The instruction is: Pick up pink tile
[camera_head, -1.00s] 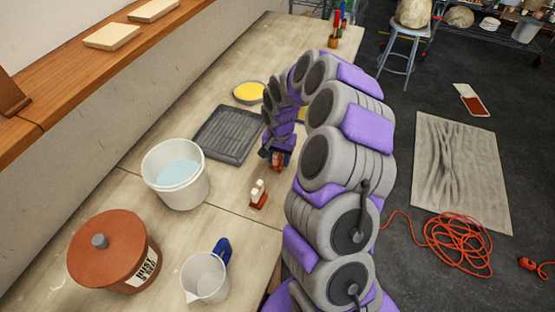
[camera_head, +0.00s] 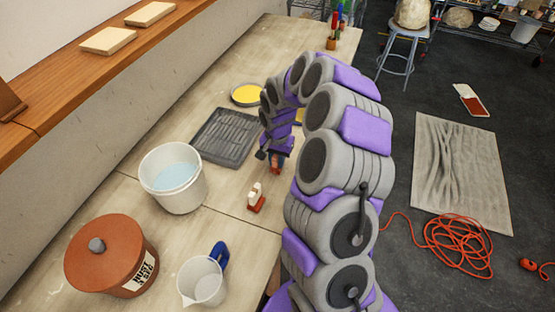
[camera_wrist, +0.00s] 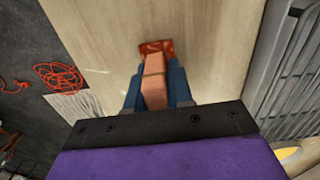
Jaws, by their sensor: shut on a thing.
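My gripper (camera_wrist: 153,88) has its two blue fingers shut on a salmon-pink block, which I take for the pink tile (camera_wrist: 154,78). In the wrist view the block sticks out past the fingertips, with a flat orange-red patch (camera_wrist: 157,46) at its far end. I cannot tell whether that patch is part of it or lies beneath it. In the head view my gripper (camera_head: 276,164) is over the table near its right edge, and only a small reddish bit of the held thing shows. I cannot tell if it touches the table.
A small white-and-red item (camera_head: 256,197) stands in front of my gripper. A grey ribbed tray (camera_head: 224,137) and a yellow dish (camera_head: 247,95) lie beyond. A white bucket (camera_head: 174,179), a lidded terracotta pot (camera_head: 112,256) and a jug (camera_head: 203,281) stand left and nearer.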

